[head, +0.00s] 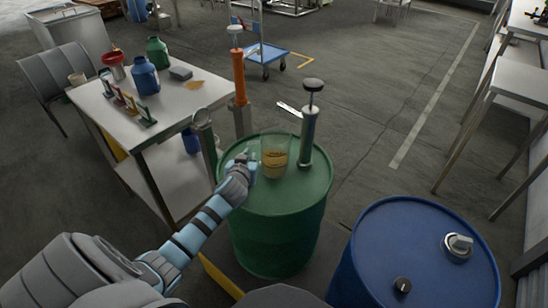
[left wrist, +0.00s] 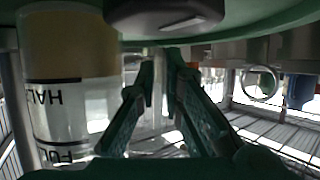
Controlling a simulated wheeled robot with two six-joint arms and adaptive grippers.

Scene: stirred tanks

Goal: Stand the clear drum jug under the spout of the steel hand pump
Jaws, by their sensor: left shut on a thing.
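The clear drum jug (head: 275,163), with amber liquid low in it, is upright over the top of the green drum (head: 258,203). My left gripper (head: 245,166) is at its left side, shut on what looks like its clear handle. In the left wrist view the jug (left wrist: 70,100) appears upside down, with HALF and FULL marks, beside my left gripper's fingers (left wrist: 160,85). I cannot tell if its base touches the drum. The steel hand pump (head: 309,135), black-knobbed, stands just right of the jug. My right gripper is not in view.
An orange pump (head: 239,75) stands behind the green drum. A blue drum (head: 400,255) is at front right. A white-topped table (head: 180,105) with bottles and a funnel stands at left. Open floor lies behind and to the right.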

